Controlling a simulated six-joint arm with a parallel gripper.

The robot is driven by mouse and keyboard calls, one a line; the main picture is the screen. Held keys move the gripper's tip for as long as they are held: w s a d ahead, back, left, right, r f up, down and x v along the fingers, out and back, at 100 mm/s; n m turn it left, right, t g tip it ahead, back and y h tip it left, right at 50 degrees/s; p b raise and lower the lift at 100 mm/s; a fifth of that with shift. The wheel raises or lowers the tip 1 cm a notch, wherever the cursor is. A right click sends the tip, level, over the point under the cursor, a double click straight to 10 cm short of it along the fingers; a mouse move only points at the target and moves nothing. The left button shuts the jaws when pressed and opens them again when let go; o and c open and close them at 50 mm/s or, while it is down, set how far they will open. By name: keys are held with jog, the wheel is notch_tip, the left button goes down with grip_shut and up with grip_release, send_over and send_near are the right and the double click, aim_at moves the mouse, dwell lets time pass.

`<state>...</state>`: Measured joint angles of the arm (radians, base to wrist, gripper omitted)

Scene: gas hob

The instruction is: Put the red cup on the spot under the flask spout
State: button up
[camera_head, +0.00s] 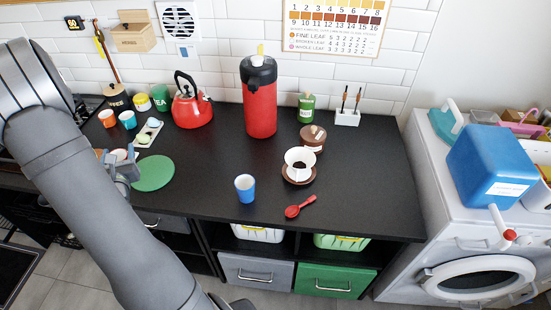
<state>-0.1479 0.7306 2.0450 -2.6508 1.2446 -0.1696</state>
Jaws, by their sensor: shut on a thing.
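My gripper (124,166) is at the left of the black counter, just left of the green round mat. It is shut on a small cup (120,155) that I take to be the red cup; its pale opening shows, and the fingers hide most of its side. The red flask (261,108) with a black top stands upright near the back wall, to the right of my gripper. The flask's black spout head (259,70) is well above the counter. I cannot make out a marked spot below it.
The green mat (153,173) lies right of my gripper. An orange cup (106,118), a light-blue cup (128,120) and a small tray (149,132) are behind. A red kettle (191,108) stands left of the flask. A blue cup (245,188) and white dripper (299,163) stand in front.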

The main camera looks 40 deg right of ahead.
jog(key=s+d+m+g+h, duration=0.2)
jog(key=s+d+h, duration=0.15)
jog(key=d, duration=0.75)
jog(key=s+d+f+m+g+h, duration=0.1)
jog(key=s+d+m+g+h, duration=0.25)
jog(key=d, duration=0.75)
jog(key=s+d+m+g+h, duration=0.15)
jog(key=s+d, duration=0.25)
jog(key=d, duration=0.8)
jog(key=s+d+f+m+g+h, duration=0.15)
jog(key=s+d+m+g, duration=0.3)
jog(key=s+d, duration=0.7)
jog(key=s+d+m+g+h, duration=0.25)
jog(key=s+d+g, duration=0.45)
jog(key=s, duration=0.8)
jog(key=shift+t, duration=0.65)
jog(key=shift+s+d+f, duration=0.1)
jog(key=shift+d+f, duration=0.05)
jog(key=shift+f, duration=1.25)
jog(key=shift+s+d+f, duration=0.1)
jog(key=shift+f, duration=1.25)
jog(key=shift+d+f, duration=0.15)
jog(key=shift+f, duration=1.25)
jog(key=o, duration=1.1)
jog(key=shift+f, duration=0.1)
